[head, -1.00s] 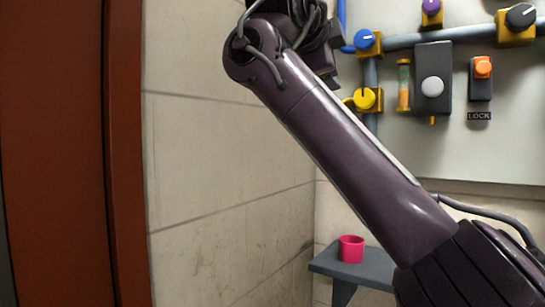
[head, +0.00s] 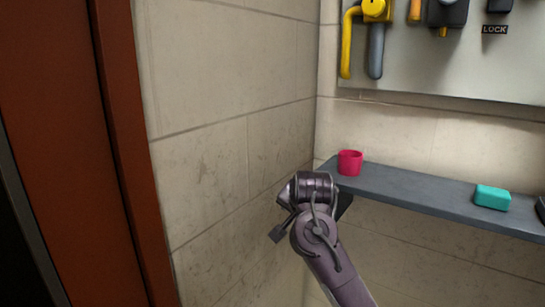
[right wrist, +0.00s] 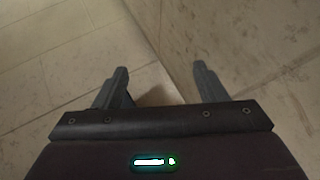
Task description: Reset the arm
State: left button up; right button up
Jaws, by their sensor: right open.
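My right arm (head: 320,240) comes up from the bottom of the head view. Its wrist end is in front of the tiled wall, just left of the grey shelf. In the head view its gripper fingers cannot be made out clearly. In the right wrist view my right gripper (right wrist: 160,82) is open, its two grey fingers wide apart with nothing between them. Behind the fingers are only pale wall and floor surfaces. My left gripper is in neither view.
A grey shelf (head: 420,192) on the back wall holds a pink cup (head: 350,163) and a teal block (head: 492,197). Above is a panel (head: 460,75) with a yellow valve (head: 375,8), pipes and a LOCK label (head: 494,29). A red-brown door frame (head: 125,150) stands at the left.

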jog(key=s+d+f+n+g, duration=0.2)
jog(key=s+d+f, duration=0.1)
jog(key=s+f, duration=0.6)
jog(key=s+d+f+n+g, duration=0.1)
jog(key=s+d+f+n, duration=0.15)
jog(key=s+f, duration=0.65)
jog(key=s+d+f+n+g, duration=0.15)
jog(key=s+d+f, duration=0.25)
jog(key=s, duration=0.5)
jog(key=s+d+f+n+g, duration=0.1)
jog(key=s+d+f+n, duration=0.25)
jog(key=s, duration=0.65)
notch_tip(320, 180, down, 27)
jog(key=g, duration=0.1)
jog(key=s+d+f, duration=0.1)
jog(key=s+f, duration=0.9)
jog(key=s+d+f+g, duration=0.1)
jog(key=s+d+f, duration=0.1)
jog(key=s+f, duration=0.8)
jog(key=shift+s+d+f, duration=0.3)
jog(key=shift+s, duration=0.2)
jog(key=shift+g, duration=0.25)
